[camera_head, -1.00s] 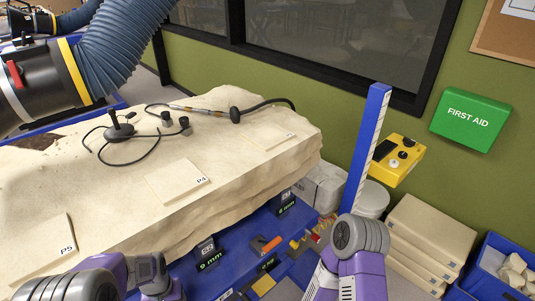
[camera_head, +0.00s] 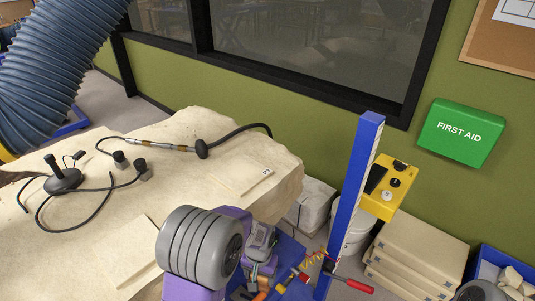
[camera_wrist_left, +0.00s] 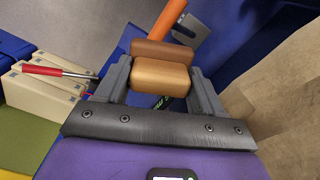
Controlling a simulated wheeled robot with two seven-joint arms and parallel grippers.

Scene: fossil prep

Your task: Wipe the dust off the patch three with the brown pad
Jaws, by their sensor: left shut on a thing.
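The brown pad (camera_wrist_left: 160,76) is a tan block with a darker brown layer behind it, gripped between both fingers of my left gripper (camera_wrist_left: 157,82) in the left wrist view. In the head view my left gripper (camera_head: 257,268) is low, in front of the pale rock's right end and above the blue bench area; the pad is hard to make out there. A flat square patch (camera_head: 236,174) with a small label lies on the rock's far right top, apart from the gripper. Its label is too small to read surely. My right gripper is out of view.
The pale rock (camera_head: 90,215) carries a black-based stand (camera_head: 63,181), cables and a hose tool (camera_head: 175,148). Another patch (camera_head: 125,255) lies nearer. A blue post (camera_head: 350,210) with a yellow box (camera_head: 388,190) stands right. A red-handled tool (camera_head: 352,285) is below.

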